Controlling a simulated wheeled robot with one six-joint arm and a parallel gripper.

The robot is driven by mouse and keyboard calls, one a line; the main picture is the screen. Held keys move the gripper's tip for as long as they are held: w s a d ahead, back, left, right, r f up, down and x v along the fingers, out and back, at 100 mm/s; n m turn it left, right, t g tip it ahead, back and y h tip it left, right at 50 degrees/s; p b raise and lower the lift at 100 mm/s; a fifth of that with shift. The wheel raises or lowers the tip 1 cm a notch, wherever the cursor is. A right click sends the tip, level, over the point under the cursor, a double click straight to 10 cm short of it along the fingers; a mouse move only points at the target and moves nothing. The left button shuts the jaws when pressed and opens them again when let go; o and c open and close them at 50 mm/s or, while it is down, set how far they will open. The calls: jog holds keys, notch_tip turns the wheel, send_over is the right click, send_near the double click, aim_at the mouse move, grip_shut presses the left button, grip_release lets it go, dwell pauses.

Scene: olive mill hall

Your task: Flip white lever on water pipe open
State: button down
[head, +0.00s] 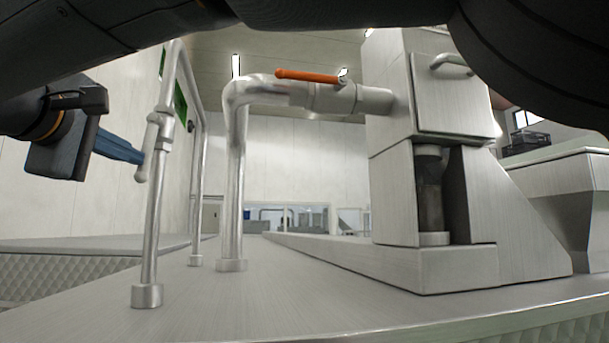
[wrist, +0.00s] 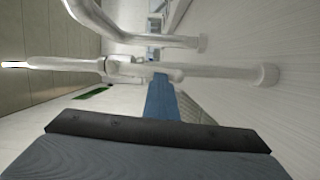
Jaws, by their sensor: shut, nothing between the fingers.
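The white lever (head: 146,160) sits on a valve on the thin upright water pipe (head: 150,225), left of centre in the head view. It hangs down from the valve, nearly along the pipe and tilted slightly left. My gripper (head: 142,157) comes in from the left with its blue fingers shut and empty. The fingertips are right beside the lever's lower part; I cannot tell whether they touch. In the wrist view the lever (wrist: 147,71) lies along the pipe (wrist: 222,73), and the tips of my gripper (wrist: 159,79) are close to its free end.
A thicker pipe (head: 236,190) with an orange lever (head: 308,76) stands to the right and bends into a large metal machine (head: 390,190). Both pipes stand on a grey platform (head: 225,300). A pale wall (head: 110,140) lies behind.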

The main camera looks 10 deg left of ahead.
jog(key=shift+f, duration=0.1)
jog(key=s+b, duration=0.2)
jog(key=s, duration=0.5)
jog(key=shift+s+d, duration=0.35)
jog(key=shift+s, duration=0.05)
jog(key=shift+w+d, duration=0.1)
